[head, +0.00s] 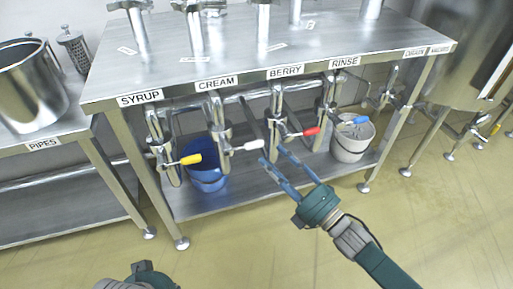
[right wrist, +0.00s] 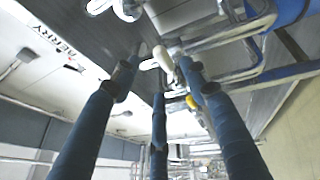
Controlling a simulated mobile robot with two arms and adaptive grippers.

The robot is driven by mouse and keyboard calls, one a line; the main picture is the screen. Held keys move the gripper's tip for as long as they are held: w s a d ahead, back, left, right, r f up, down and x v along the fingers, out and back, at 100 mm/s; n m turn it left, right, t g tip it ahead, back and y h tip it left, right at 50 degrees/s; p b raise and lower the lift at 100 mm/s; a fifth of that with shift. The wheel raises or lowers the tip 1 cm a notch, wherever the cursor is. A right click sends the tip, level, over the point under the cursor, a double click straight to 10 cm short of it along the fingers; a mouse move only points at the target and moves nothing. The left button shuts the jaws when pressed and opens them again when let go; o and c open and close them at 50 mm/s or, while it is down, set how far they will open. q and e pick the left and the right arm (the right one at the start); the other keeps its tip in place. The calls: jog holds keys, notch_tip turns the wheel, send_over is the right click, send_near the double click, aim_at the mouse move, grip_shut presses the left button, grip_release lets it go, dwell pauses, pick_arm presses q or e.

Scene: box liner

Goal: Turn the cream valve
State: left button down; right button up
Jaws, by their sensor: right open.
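The cream valve has a white handle (head: 248,145) under the CREAM label (head: 216,83), on a steel vertical pipe. The handle sticks out to the right, roughly level. My right gripper (head: 272,157) is open, with its blue fingertips just right of and slightly below the white handle. In the right wrist view, the white handle (right wrist: 163,58) appears between the spread fingertips of my right gripper (right wrist: 157,68); I cannot tell whether they touch it. A teal part of my left arm's end (head: 148,272) shows at the bottom left; its fingers are out of sight.
The syrup valve's yellow handle (head: 190,159) is to the left. The berry valve's red handle (head: 304,132) is close to my right fingers, and the rinse valve's blue handle (head: 352,121) is further right. A blue bucket (head: 207,181) and a white bucket (head: 350,150) stand on the lower shelf.

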aim_at(258, 146)
jog(key=b+x, duration=0.1)
jog(key=x, duration=0.7)
jog(key=shift+c, duration=0.2)
grip_shut()
